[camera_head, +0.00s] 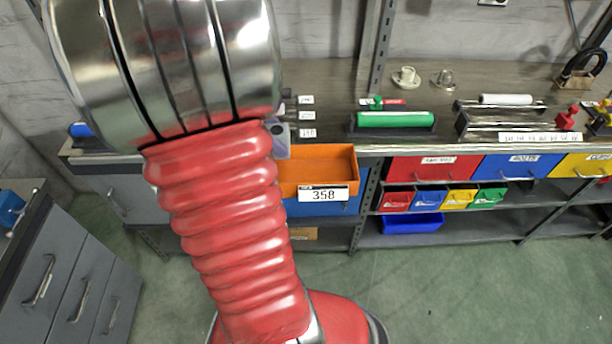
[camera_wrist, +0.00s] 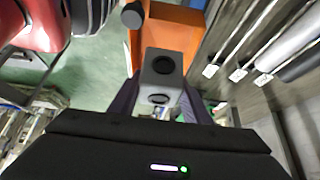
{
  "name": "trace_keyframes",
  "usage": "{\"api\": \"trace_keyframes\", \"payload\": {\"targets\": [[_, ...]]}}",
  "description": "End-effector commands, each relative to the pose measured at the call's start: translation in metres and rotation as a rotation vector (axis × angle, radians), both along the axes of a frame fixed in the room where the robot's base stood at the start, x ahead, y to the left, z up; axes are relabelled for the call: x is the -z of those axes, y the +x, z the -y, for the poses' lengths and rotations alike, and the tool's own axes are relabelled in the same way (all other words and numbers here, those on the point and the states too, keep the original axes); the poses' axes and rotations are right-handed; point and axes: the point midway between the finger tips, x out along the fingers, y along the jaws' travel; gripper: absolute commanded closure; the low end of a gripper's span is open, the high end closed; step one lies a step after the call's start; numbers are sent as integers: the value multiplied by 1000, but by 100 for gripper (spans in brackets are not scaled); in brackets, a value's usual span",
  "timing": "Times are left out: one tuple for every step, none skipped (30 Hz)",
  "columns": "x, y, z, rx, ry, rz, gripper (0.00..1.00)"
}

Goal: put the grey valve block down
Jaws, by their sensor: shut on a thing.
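The grey valve block (camera_wrist: 163,66) is a light grey box with dark round ports, in the middle of the wrist view. My gripper (camera_wrist: 160,100) is shut on it, with a dark finger on each side. In the wrist view the orange bin (camera_wrist: 182,18) lies beyond the block. In the head view a small grey part that looks like the block (camera_head: 281,143) shows at the left end of the orange bin (camera_head: 318,191), labelled 358. My red arm hides most of the gripper there. I cannot tell the block's height above the bin or bench.
The bench top (camera_head: 455,85) runs to the right, with a green cylinder (camera_head: 394,119) on a stand, a rack with rods and a red part. Red (camera_head: 434,167), blue and yellow bins hang below its edge. A grey drawer cabinet (camera_head: 62,270) stands at the left. Green floor is clear in front.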

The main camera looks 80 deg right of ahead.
Motion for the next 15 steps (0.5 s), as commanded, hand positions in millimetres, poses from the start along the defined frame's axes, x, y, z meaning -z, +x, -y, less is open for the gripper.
{"api": "trace_keyframes", "payload": {"targets": [[0, -1, 0, 2, 0, 0, 85], [0, -1, 0, 3, -1, 0, 85], [0, -2, 0, 4, 0, 0, 85], [0, -2, 0, 5, 0, 0, 85], [1, -2, 0, 6, 0, 0, 85], [3, -3, 0, 6, 0, -1, 85], [6, -3, 0, 7, 1, -1, 85], [9, -3, 0, 7, 1, -1, 85], [14, -3, 0, 7, 2, -2, 85], [18, -3, 0, 7, 3, -2, 85], [23, -3, 0, 7, 3, -2, 85], [30, -3, 0, 7, 3, -2, 85], [35, -4, 0, 8, 4, -3, 85], [40, -4, 0, 7, 3, -3, 85], [46, -4, 0, 7, 3, -3, 85]]}}
